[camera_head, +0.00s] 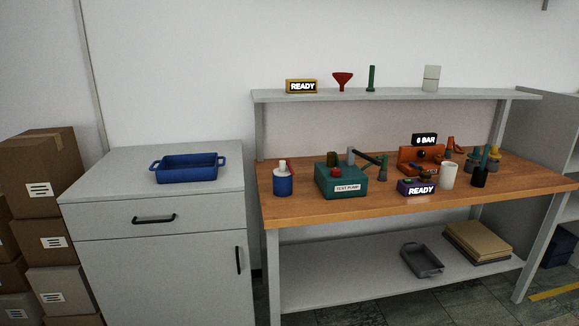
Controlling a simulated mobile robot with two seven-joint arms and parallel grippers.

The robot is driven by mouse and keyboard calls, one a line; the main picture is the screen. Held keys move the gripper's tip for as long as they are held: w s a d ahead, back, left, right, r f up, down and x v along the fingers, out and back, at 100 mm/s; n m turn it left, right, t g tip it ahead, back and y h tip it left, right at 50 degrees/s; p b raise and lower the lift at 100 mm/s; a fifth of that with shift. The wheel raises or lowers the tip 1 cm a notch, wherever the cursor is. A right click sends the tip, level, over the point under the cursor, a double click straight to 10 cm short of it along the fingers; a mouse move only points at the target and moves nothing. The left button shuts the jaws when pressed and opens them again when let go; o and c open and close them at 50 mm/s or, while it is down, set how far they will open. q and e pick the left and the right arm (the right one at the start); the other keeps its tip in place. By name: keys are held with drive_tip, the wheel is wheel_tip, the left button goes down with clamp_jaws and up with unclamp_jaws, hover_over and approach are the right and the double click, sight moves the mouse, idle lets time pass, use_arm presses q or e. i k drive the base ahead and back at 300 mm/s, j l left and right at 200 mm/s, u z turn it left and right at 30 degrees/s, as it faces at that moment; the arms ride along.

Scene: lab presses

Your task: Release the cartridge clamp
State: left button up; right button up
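On the wooden workbench (330,214) stands an orange device (410,167) with a dark round part on its front and a "6 BAR" sign (424,140) above it. Left of it is a green box labelled "TEST PUMP" (350,181), with a red knob and a dark lever arm (367,156) reaching right over the bench. I cannot tell which small part is the cartridge clamp, or whether it is closed. Neither of my grippers is in view.
A blue and white bottle (283,182), a dark "READY" sign (420,188), a white cup (449,176) and a dark pen holder (480,177) stand on the bench. A grey cabinet (160,260) with a blue tray (187,174) is left. Stacked boxes (40,185) stand far left.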

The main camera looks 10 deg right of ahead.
sight(288, 161)
drive_tip(key=i+j, duration=0.2)
drive_tip(key=j, duration=0.15)
drive_tip(key=i+j, duration=0.25)
drive_tip(key=j, duration=0.15)
drive_tip(key=i+j, duration=0.2)
drive_tip(key=j, duration=0.15)
drive_tip(key=i+j, duration=0.25)
drive_tip(key=j, duration=0.15)
drive_tip(key=z, duration=0.05)
